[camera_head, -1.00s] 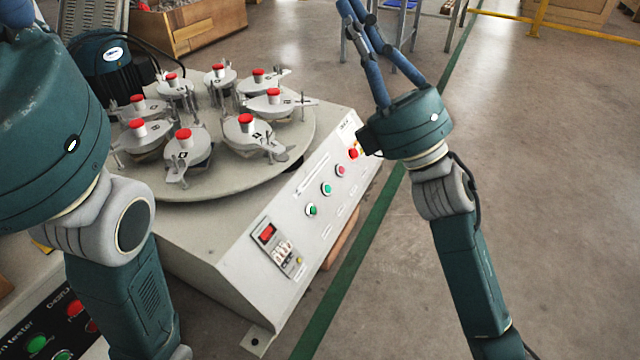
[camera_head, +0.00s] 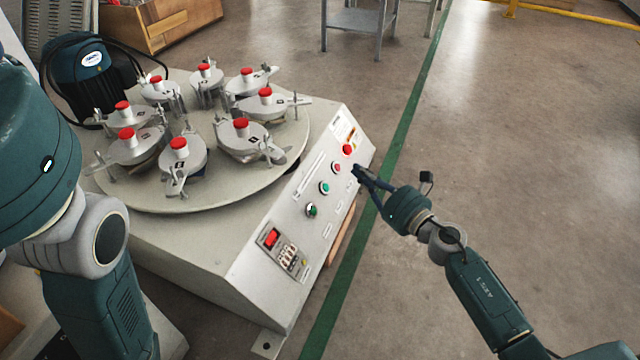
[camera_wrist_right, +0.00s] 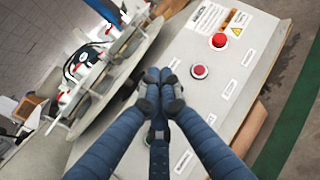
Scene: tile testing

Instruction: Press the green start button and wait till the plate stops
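Two green buttons sit on the sloped front panel of the machine, an upper one (camera_head: 324,188) and a lower one (camera_head: 311,210); I cannot read which is start. The round plate (camera_head: 210,199) carries several grey holders with red caps. My right gripper (camera_head: 358,171) is right of the panel, near the red buttons and apart from the green ones. In the right wrist view its fingertips (camera_wrist_right: 159,77) are together and empty, over the panel, and the fingers hide part of it. My left arm is at the left edge; its gripper is out of view.
A small red button (camera_head: 336,167) and a red mushroom button (camera_head: 347,149) sit higher on the panel. A dark motor (camera_head: 80,65) stands behind the plate. The floor to the right is open.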

